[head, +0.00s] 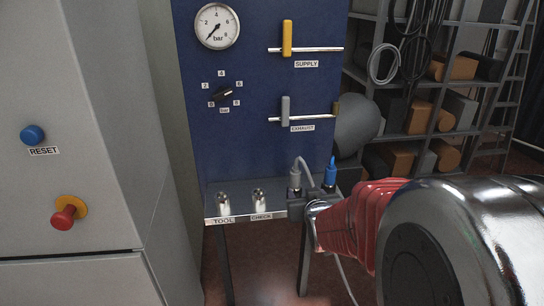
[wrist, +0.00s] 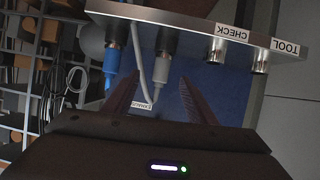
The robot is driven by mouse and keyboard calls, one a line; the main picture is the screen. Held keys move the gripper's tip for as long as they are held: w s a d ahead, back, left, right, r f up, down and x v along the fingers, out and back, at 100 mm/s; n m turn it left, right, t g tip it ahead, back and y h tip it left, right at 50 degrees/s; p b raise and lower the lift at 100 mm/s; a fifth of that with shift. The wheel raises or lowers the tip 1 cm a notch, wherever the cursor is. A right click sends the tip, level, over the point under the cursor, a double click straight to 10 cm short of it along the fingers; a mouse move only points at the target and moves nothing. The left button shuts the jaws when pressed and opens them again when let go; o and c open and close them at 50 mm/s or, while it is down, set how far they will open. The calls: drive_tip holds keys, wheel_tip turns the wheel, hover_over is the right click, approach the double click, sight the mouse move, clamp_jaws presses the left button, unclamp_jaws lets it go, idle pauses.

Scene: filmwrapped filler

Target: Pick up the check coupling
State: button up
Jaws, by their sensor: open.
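A grey shelf (head: 279,212) on the blue panel holds two metal stubs, a TOOL stub (head: 223,201) and a CHECK stub (head: 259,200). To their right are a grey coupling (head: 294,182) with a grey hose and a blue coupling (head: 330,176). Neither coupling carries a readable name, so I cannot tell which is the check coupling. My gripper (wrist: 160,98) is open and empty. In the wrist view, upside down, the grey coupling (wrist: 165,58) lies ahead between the fingers' lines, and the blue coupling (wrist: 111,60) is to its left. In the head view my arm partly hides the shelf's right end.
The panel bears a gauge (head: 217,26), a dial (head: 224,94), a yellow SUPPLY handle (head: 287,38) and a grey EXHAUST handle (head: 285,109). A grey cabinet (head: 95,190) stands left. Loaded shelving (head: 428,95) stands at the back right. The grey hose hangs near my fingers.

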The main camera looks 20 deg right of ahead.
drive_tip(key=d+f+m+t+h, duration=0.1)
drive_tip(key=d+f+t+h, duration=0.2)
drive_tip(key=d, duration=0.8)
drive_tip(key=shift+s+f+m+t, duration=0.25)
drive_tip(key=shift+s+m+t, duration=0.05)
drive_tip(key=shift+t, duration=0.2)
